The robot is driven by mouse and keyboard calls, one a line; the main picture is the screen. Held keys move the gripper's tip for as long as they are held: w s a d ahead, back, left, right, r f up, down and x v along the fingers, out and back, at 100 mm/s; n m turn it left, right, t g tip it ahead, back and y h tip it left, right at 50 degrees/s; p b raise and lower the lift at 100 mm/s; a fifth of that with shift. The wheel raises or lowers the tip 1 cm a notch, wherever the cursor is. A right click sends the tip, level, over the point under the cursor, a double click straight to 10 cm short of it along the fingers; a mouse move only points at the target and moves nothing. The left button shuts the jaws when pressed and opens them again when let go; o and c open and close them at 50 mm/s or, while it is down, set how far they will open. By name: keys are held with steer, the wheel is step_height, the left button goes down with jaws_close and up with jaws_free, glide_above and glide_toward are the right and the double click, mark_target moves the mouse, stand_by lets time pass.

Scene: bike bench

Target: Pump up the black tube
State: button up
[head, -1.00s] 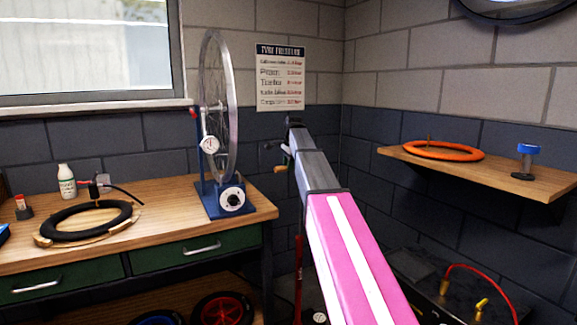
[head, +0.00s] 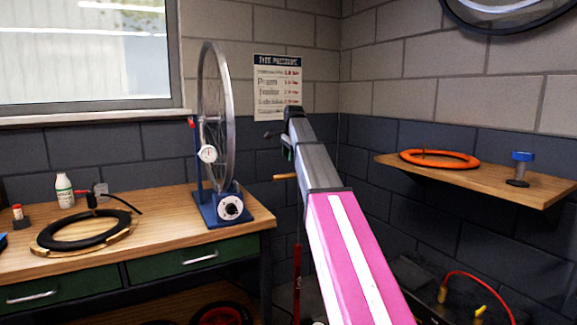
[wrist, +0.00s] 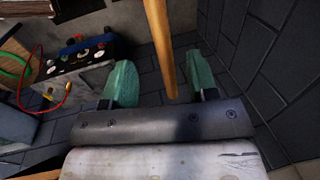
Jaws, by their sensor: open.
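The black tube (head: 85,232) lies on a round wooden stand (head: 52,247) on the bench at left, with a black hose (head: 125,204) by its valve. A red floor pump (head: 297,280) stands beyond the bench's right end, partly behind my arm. Its wooden handle (head: 285,177) sticks out left, below my gripper (head: 284,148). In the wrist view the handle (wrist: 160,45) runs between the green fingers of my gripper (wrist: 161,85). The fingers are open, with a gap on both sides of the handle. I cannot tell how deep it sits between them.
A wheel in a blue truing stand (head: 220,212) is at the bench's right end. A shelf (head: 470,180) at right holds an orange tube (head: 440,160) and a blue-topped item (head: 522,165). A box with a red cable (wrist: 90,65) stands on the floor.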

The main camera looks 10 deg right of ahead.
steer(key=shift+s+d+r, duration=0.1)
steer(key=shift+s+r, duration=0.05)
steer(key=shift+r, duration=0.5)
steer(key=shift+s+r, duration=0.1)
steer(key=shift+r, duration=0.55)
steer(key=shift+r, duration=0.2)
steer(key=c, duration=0.7)
steer(key=r, duration=0.1)
steer(key=s+r, duration=0.1)
steer(key=a+r, duration=0.1)
steer(key=r, duration=0.1)
steer(key=shift+s, duration=0.25)
jaws_close()
glide_toward(286, 175)
steer(key=f, duration=0.2)
steer(key=w+f, duration=0.1)
steer(key=f, duration=0.1)
steer(key=w+f, duration=0.1)
steer(key=f, duration=0.2)
steer(key=shift+a, duration=0.2)
